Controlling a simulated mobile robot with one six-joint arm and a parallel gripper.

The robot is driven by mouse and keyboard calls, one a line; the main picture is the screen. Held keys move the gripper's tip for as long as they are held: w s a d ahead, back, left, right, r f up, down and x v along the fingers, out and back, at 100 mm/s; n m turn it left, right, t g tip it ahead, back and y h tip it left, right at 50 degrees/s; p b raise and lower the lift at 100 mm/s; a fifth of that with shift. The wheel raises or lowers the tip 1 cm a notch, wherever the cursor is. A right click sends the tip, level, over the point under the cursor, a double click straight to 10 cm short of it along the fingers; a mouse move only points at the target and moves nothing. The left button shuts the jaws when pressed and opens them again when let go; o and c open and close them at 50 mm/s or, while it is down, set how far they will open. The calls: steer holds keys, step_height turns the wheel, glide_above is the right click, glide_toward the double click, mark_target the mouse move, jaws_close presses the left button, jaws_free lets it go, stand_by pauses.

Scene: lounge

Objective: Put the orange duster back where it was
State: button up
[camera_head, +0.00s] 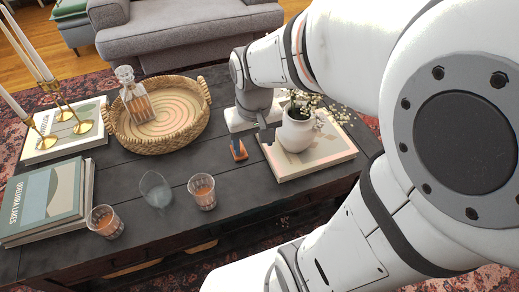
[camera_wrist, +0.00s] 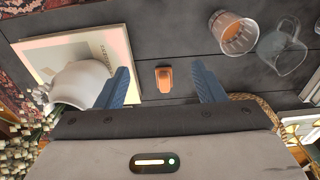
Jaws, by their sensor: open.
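The orange duster (camera_wrist: 164,79) lies on the dark table, seen from above in the wrist view as a small orange block with a darker end. In the head view the orange duster (camera_head: 239,152) shows between the round basket and the book with the white vase, partly covered by a blue finger. My gripper (camera_wrist: 160,69) is open above the table, its two blue fingers spread to either side of the duster with a gap on both sides. In the head view my gripper (camera_head: 252,140) is partly hidden by its own body.
A white flower vase (camera_head: 296,131) stands on a book (camera_head: 325,160) close right of my gripper. A woven tray (camera_head: 190,133) with a decanter (camera_head: 135,98) is to the left. Glasses (camera_head: 202,192) (camera_head: 105,222) and a clear pitcher (camera_head: 156,190) stand near the front edge.

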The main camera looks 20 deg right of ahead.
steer(key=s, duration=0.5)
steer(key=shift+d+r, duration=0.1)
steer(key=shift+r, duration=0.05)
step_height(320, 180, up, 32)
steer(key=t+p, duration=0.1)
steer(key=p, duration=2.8)
steer(key=shift+s+r+t, duration=0.15)
steer(key=shift+s+t, duration=0.1)
steer(key=shift+t, duration=0.15)
